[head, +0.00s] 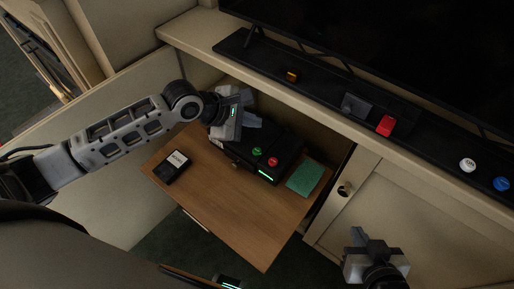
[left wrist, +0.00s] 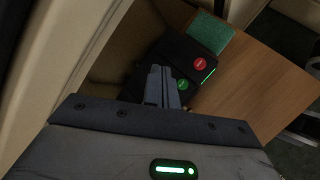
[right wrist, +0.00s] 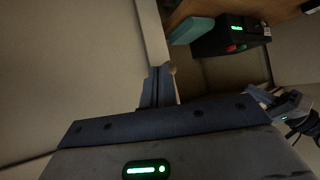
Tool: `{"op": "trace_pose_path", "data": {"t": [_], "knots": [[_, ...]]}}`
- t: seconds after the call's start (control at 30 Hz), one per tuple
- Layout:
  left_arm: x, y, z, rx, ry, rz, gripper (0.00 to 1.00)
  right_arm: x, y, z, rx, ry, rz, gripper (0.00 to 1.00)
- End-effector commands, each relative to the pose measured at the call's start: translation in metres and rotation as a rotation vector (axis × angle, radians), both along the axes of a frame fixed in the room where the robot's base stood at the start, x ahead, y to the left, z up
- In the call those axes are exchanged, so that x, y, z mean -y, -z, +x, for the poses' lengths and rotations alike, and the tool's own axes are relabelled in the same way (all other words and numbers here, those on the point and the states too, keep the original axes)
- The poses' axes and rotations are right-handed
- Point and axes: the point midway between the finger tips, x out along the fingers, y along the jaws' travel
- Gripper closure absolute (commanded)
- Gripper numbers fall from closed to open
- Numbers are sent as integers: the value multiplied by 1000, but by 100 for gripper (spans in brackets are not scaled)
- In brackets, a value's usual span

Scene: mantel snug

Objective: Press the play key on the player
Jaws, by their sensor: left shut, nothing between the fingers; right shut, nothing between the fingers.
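The player (head: 285,143) is a black box on the wooden board, with a lit green strip on its front edge. On its top are a green key (head: 257,150) and a red key (head: 273,161); their lettering is too small to read. My left gripper (head: 256,122) is shut and empty over the back left part of the player. In the left wrist view its fingertips point at the player just beside the green key (left wrist: 183,84); I cannot tell whether they touch it. My right gripper (head: 358,236) is shut and empty, to the right of the board, before the cabinet door.
A dark box with a white label (head: 178,159) lies left of the player. A green pad (head: 305,178) lies to its right. The shelf above holds a black strip with a red block (head: 385,125), a white button (head: 467,165) and a blue button (head: 502,184). The cabinet door has a knob (head: 345,188).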

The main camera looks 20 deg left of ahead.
Motion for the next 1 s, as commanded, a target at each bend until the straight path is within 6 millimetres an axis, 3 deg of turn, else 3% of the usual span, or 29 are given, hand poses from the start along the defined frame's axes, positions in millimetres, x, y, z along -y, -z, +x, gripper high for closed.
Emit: {"op": "trace_pose_path", "data": {"t": [0.33, 0.87, 1.0], "knots": [[1, 7, 0, 3, 3, 1, 100, -1, 6, 1, 5, 1, 7, 100], [0, 70, 0, 6, 4, 2, 100, -13, 41, 5, 79, 20, 122, 100], [1, 77, -1, 1, 2, -1, 100, -13, 34, 6, 83, 18, 119, 100]]}}
